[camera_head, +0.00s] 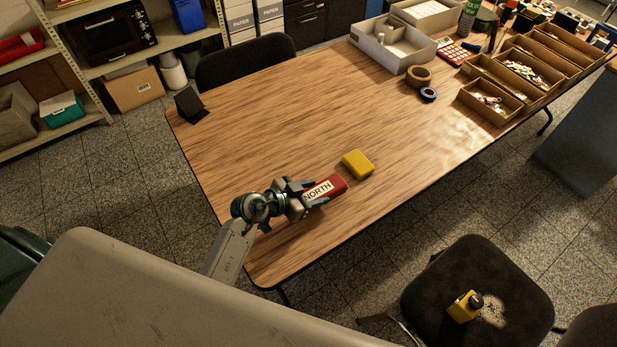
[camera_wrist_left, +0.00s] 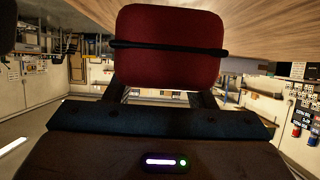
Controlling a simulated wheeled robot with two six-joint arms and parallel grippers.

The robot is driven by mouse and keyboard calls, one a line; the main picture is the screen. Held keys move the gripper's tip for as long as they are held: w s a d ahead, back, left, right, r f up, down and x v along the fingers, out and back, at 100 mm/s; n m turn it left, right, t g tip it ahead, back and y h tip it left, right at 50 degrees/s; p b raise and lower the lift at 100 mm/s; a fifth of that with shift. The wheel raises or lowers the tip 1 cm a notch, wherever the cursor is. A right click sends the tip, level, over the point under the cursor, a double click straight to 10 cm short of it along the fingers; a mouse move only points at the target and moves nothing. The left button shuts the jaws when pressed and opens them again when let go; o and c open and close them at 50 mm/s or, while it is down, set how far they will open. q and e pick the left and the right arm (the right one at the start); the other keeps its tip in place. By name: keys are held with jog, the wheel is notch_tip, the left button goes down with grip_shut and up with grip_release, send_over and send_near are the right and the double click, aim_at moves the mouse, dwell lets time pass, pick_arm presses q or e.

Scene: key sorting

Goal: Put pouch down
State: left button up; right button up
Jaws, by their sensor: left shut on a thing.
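A red pouch with a white label reading NORTH (camera_head: 323,190) is held by my left gripper (camera_head: 312,193) over the near part of the wooden table (camera_head: 250,130). In the left wrist view the red pouch (camera_wrist_left: 168,50) fills the upper middle, with a dark band across it. The left gripper (camera_wrist_left: 165,97) is shut on it. I cannot tell whether the pouch touches the table top. My right gripper is not in view.
A yellow block (camera_head: 358,164) lies just beyond the pouch. A black stand (camera_head: 189,104) is at the left edge. Tape rolls (camera_head: 419,77), a grey box (camera_head: 385,58) and cardboard trays (camera_head: 488,104) occupy the far right. The table's middle is clear. A chair (camera_head: 476,285) stands in front.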

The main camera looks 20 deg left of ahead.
pick_arm(q)
jog(key=w, duration=0.1)
jog(key=w+a, duration=0.2)
jog(key=shift+w+f, duration=0.2)
jog(key=shift+w+a+r, duration=0.1)
jog(key=shift+w+a, duration=0.15)
jog(key=shift+w, duration=0.05)
jog(key=shift+w+a, duration=0.15)
jog(key=shift+w, duration=0.15)
notch_tip(320, 180, down, 4)
jog(key=shift+w+r, duration=0.1)
jog(key=shift+r, duration=0.05)
jog(key=o, duration=1.1)
